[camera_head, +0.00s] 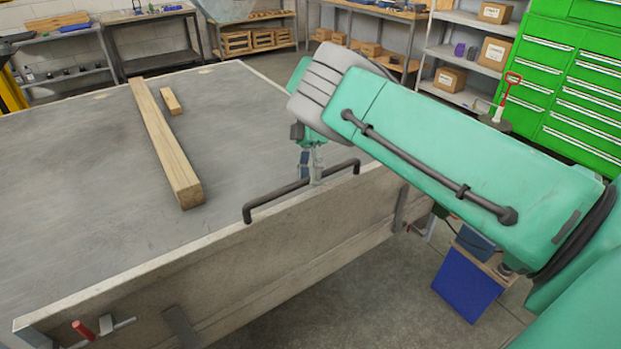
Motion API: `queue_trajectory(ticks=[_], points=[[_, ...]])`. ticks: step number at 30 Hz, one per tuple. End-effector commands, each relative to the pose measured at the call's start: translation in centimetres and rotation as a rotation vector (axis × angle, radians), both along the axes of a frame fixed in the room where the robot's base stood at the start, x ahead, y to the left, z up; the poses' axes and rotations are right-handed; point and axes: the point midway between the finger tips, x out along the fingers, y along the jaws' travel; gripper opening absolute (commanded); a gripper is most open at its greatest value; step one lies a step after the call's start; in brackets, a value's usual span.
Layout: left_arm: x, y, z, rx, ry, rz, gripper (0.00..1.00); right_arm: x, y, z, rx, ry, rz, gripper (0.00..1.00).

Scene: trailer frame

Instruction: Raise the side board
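The side board (290,260) is a long worn beige panel along the near side of the trailer bed (80,190). Its top edge runs from lower left to the middle right. A black bar handle (265,205) is fixed along that edge. My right gripper (316,178) comes down from above, with its narrow grey fingers at the bar, and appears shut on it. My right arm covers the board's far right end. A latch with a red grip (83,330) is at the lower left. My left gripper is not in view.
A long wooden beam (165,140) and a short wood block (171,101) lie on the bed. A blue box (466,285) is on the floor at right. Shelves (465,55) and green drawer cabinets (570,85) stand behind. Grey floor (370,300) is open beside the board.

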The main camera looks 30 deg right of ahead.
Motion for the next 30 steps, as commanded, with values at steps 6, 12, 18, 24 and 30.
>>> queue_trajectory(ticks=[6, 12, 18, 24, 30], points=[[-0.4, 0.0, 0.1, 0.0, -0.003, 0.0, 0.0, -0.1, 0.0, 0.6, 0.0, 0.001, 0.0, 0.36], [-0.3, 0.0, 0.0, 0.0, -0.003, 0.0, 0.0, 0.2, 0.0, 3.9, -0.002, 0.0, 0.001, 0.36], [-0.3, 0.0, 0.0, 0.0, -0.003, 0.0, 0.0, 0.5, -0.1, 7.6, 0.0, 0.002, 0.001, 0.36], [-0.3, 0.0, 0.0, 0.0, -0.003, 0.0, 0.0, 0.6, -0.1, 9.4, 0.0, 0.003, 0.0, 0.36], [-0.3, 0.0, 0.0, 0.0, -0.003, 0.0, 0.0, 0.6, -0.1, 9.7, 0.0, 0.004, 0.001, 0.36]])
